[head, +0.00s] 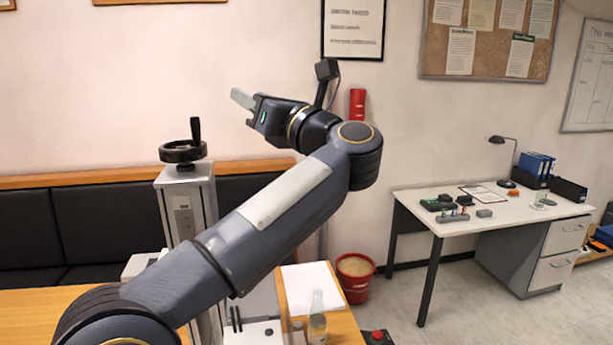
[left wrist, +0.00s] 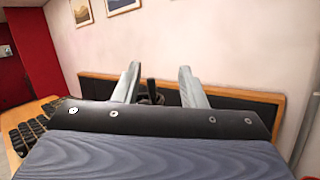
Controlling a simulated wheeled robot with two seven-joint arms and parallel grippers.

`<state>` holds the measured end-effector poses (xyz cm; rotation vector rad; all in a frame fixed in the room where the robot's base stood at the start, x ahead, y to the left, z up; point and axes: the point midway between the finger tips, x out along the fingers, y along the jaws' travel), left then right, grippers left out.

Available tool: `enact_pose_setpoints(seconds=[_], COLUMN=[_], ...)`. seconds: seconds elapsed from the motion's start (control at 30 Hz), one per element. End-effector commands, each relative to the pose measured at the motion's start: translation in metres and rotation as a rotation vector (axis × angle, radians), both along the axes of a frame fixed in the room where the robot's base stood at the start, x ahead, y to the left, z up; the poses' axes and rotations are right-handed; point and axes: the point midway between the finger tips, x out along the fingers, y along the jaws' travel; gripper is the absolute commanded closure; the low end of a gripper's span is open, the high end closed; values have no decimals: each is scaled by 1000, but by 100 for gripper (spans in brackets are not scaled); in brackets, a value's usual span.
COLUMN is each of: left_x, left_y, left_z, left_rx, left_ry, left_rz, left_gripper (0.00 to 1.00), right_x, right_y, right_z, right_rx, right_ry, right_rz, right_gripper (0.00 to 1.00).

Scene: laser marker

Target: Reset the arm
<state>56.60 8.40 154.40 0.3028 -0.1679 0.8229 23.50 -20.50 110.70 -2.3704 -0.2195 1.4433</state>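My left arm reaches up across the middle of the head view. Its left gripper (head: 242,99) is raised in the air, pointing left, above and to the right of the laser marker's black handwheel (head: 182,151). In the left wrist view the two fingers of the left gripper (left wrist: 158,72) stand apart with nothing between them. The black handwheel (left wrist: 150,92) shows beyond them, partly hidden by the gripper body. The laser marker's grey column (head: 184,210) stands upright on the wooden table, its lower part partly hidden by my arm. My right gripper is in neither view.
The wooden table (head: 345,328) holds a white sheet (head: 308,285) and a clear bottle (head: 317,318). A black bench (head: 90,228) lines the wall. A red bucket (head: 355,277) stands on the floor. A white desk (head: 480,212) with small items is at the right, with open floor before it.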

Motion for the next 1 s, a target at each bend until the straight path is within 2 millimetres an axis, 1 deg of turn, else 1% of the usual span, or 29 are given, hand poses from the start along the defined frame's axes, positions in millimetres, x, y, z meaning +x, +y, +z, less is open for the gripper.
enact_pose_setpoints(seconds=[0.03,0.1,0.17,0.27,0.3,0.37,0.43,0.47,0.5,0.57,0.6,0.67,0.7,0.77,0.8,0.87,0.9,0.97,1.0], left_x=[2,5,7,7,5,0,-11,-17,-26,-45,-58,-78,-93,-116,-132,-158,-176,-204,-222], left_y=[11,20,29,44,50,59,66,69,73,79,83,88,91,97,101,106,109,114,116], left_z=[11,23,34,46,48,44,24,11,-11,-51,-80,-121,-148,-187,-213,-251,-276,-310,-332], left_rx=[62,167,272,490,600,788,1031,1135,1268,1464,1576,1719,1802,1914,1980,2070,2124,2195,2234], left_ry=[2,13,27,70,97,153,242,287,349,448,511,596,647,720,766,828,866,917,946], left_rz=[-18,-50,-78,-129,-152,-190,-244,-269,-307,-373,-419,-491,-540,-619,-675,-764,-827,-925,-991], left_gripper=[62,62,62,62,62,62,62,62,62,62,62,62,62,62,62,62,62,62,62], right_x=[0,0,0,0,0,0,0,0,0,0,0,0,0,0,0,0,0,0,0], right_y=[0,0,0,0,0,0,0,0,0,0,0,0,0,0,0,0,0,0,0], right_z=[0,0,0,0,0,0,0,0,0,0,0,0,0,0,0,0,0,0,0], right_rx=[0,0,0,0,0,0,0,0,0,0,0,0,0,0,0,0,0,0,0], right_ry=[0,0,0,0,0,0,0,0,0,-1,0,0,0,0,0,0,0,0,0], right_rz=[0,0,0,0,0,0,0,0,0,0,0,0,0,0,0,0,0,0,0], right_gripper=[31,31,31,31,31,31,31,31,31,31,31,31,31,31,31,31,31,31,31])
